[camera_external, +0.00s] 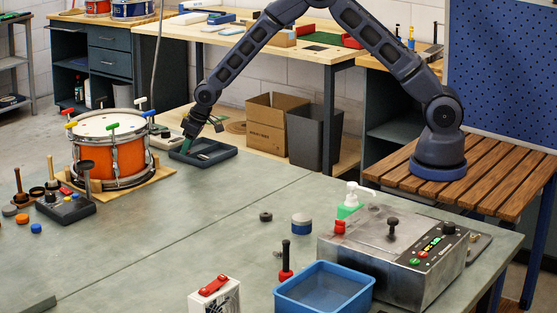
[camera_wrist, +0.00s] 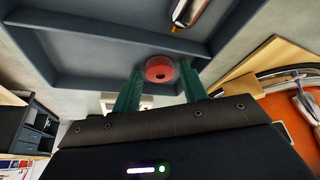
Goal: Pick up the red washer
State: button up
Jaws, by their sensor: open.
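The red washer (camera_wrist: 160,68), a thick ring with a dark centre hole, shows in the wrist view inside the dark blue-grey tray (camera_wrist: 100,52), close to a tray wall. My gripper (camera_wrist: 159,85) has two green fingers, spread apart, with the washer in view between and just beyond their tips. I cannot tell if either finger touches it. In the external view my gripper (camera_external: 189,128) points down at the left part of the tray (camera_external: 228,153). The washer cannot be made out there.
A metal piece (camera_wrist: 190,12) lies in another tray compartment, beyond a divider. The orange drum (camera_external: 112,160) on its wooden board stands close left of the tray. A cardboard box (camera_external: 267,132) and a dark bin (camera_external: 304,140) stand behind. The bench centre is mostly clear.

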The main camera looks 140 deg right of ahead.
jog(key=c, duration=0.7)
jog(key=shift+c, duration=0.3)
